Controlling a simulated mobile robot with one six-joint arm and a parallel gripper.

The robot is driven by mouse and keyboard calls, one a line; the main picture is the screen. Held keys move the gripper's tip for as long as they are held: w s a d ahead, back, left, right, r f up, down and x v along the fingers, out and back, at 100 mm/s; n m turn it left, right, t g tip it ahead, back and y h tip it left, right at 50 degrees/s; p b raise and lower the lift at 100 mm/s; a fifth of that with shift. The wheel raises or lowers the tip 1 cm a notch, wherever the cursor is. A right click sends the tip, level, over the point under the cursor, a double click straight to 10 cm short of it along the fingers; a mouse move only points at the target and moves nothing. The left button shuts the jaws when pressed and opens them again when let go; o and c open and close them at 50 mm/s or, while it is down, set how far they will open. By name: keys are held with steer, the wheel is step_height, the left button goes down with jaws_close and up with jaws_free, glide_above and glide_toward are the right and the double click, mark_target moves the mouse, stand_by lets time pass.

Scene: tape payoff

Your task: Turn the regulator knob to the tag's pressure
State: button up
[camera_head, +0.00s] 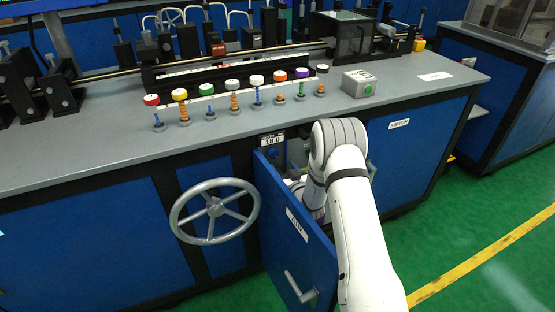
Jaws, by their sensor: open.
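My gripper is hidden there by the door and my own arm.
A grey handwheel (215,211) stands out left of the door. The grey worktop (95,140) carries a row of several coloured knobs and a grey box (358,84) with a green button. Green floor (455,240) is free at the right.

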mark_target(275, 155)
steer(key=b+x, duration=0.1)
steer(key=x, duration=0.6)
steer(key=shift+c, duration=0.2)
